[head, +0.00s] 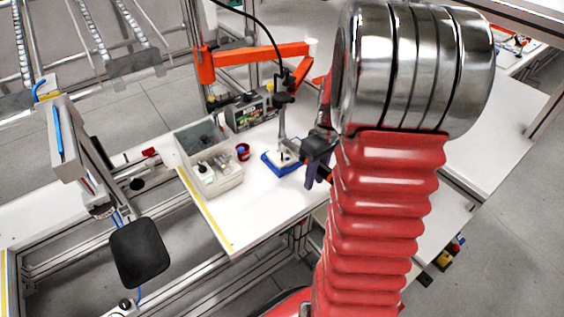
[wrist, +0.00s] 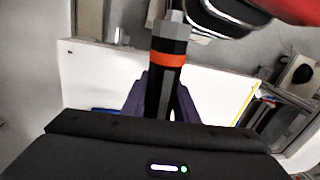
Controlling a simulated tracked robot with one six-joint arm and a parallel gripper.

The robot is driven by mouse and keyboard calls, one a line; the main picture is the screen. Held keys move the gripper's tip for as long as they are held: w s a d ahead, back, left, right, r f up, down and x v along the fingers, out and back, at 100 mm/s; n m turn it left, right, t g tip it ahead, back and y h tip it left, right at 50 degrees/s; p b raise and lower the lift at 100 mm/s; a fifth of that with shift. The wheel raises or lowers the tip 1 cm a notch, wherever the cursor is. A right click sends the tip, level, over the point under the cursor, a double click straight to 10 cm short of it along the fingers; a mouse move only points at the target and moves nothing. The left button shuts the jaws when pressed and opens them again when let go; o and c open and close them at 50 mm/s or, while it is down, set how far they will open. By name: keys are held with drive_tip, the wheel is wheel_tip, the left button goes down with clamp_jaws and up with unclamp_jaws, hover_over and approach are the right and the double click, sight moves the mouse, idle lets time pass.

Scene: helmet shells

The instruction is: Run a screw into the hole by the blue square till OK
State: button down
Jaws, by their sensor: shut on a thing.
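A blue fixture (head: 270,164) stands on the white bench, with a pale shell (head: 284,156) in it. The blue square, the hole and any screw are too small to make out. My gripper (head: 311,180) is just right of the fixture, its fingers pointing down. In the wrist view, the purple fingers of my gripper (wrist: 158,100) are shut on a black screwdriver (wrist: 166,70) with an orange band and a grey hexagonal end. The tool's tip is hidden. A control box (head: 250,110) stands behind the fixture; I cannot read an OK on its display.
An orange jointed arm (head: 258,56) reaches over the back of the bench, with a black cable near it. The bench front (head: 245,222) is clear.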

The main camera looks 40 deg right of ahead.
drive_tip(key=shift+f, duration=0.55)
idle(1.9)
drive_tip(key=shift+r, duration=3.05)
